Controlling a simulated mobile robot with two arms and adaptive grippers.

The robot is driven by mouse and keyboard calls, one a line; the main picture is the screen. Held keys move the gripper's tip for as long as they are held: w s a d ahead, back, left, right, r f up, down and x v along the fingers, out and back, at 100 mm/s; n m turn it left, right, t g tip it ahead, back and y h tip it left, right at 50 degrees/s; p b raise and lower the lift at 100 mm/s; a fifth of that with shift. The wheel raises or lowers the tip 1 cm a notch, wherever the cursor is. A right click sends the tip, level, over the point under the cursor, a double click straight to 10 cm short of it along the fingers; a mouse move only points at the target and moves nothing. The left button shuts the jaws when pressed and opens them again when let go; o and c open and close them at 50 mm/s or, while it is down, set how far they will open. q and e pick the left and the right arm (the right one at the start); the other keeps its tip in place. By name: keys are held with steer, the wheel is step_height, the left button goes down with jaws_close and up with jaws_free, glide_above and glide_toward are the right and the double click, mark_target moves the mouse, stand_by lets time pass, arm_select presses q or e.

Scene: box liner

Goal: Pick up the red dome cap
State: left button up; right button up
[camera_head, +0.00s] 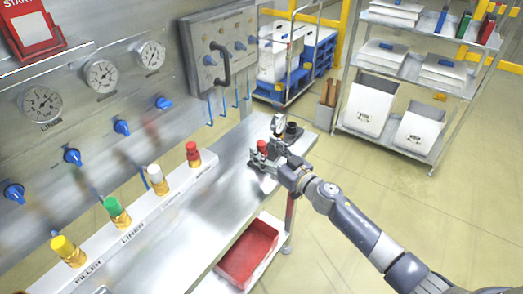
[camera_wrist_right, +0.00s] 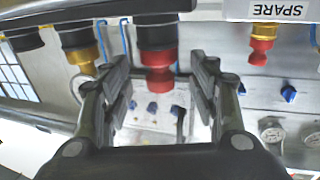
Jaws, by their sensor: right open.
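The red dome cap (camera_wrist_right: 158,75) shows in the right wrist view on top of a dark cylinder (camera_wrist_right: 156,36), with the picture upside down. It lies between the two fingers of my right gripper (camera_wrist_right: 162,92), which are spread with a gap on each side. In the head view the red cap (camera_head: 262,146) is at the far end of the steel bench, and my right gripper (camera_head: 268,158) is right at it, partly hiding it. I cannot tell how deep the cap is between the fingers. My left gripper is out of view.
Another red-topped brass fitting (camera_head: 193,154) stands on the labelled ledge, beside white, green (camera_head: 116,211) and yellow ones. Dark and brass fittings (camera_wrist_right: 79,45) stand close beside the cap. A red bin (camera_head: 247,254) is under the bench. The near bench top is clear.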

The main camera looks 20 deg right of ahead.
steer(key=shift+x, duration=1.1)
steer(key=c, duration=1)
